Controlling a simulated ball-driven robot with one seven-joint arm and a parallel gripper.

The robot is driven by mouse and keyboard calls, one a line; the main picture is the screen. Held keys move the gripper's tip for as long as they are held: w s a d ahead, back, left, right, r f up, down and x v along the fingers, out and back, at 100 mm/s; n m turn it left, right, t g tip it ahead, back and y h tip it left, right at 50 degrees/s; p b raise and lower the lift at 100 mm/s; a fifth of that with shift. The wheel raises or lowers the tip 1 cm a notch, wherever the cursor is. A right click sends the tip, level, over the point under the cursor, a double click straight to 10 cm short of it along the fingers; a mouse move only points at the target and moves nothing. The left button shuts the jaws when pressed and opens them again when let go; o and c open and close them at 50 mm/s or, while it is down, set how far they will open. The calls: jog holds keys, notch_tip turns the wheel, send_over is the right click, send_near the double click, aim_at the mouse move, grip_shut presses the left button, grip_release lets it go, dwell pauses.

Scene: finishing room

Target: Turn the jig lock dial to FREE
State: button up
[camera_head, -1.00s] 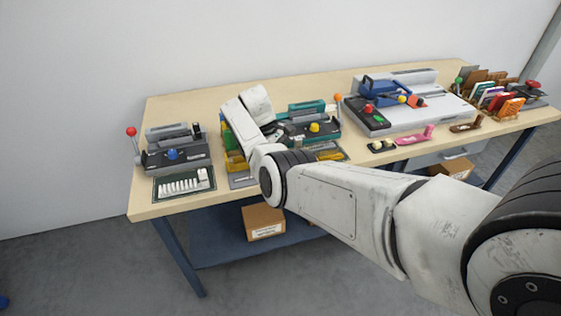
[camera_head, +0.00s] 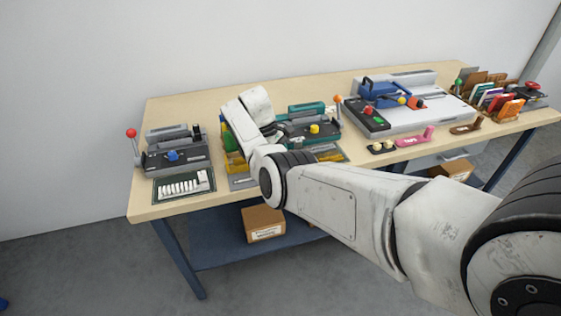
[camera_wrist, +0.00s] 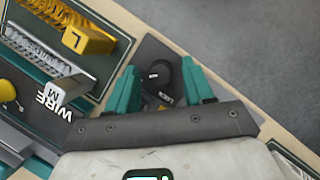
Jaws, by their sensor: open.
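The dial (camera_wrist: 159,73) is a small black knob on a dark grey plate, seen in the wrist view. A small, partly hidden label lies by it; I cannot read the dial's setting. My gripper (camera_wrist: 158,66) is open, with one teal finger on each side of the dial. I cannot tell whether either finger touches it. In the head view my arm hides the gripper and the dial.
In the wrist view a tray (camera_wrist: 121,45) with a yellow L piece and a white M piece lies left of the fingers. The bench (camera_head: 190,103) bears a grey device with a blue knob (camera_head: 172,155), a teal device (camera_head: 304,107) and a letter rack (camera_head: 492,97).

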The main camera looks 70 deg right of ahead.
jog(key=v, duration=1)
jog(key=shift+r+b, duration=0.35)
jog(key=shift+b, duration=0.05)
jog(key=shift+w+r, duration=0.1)
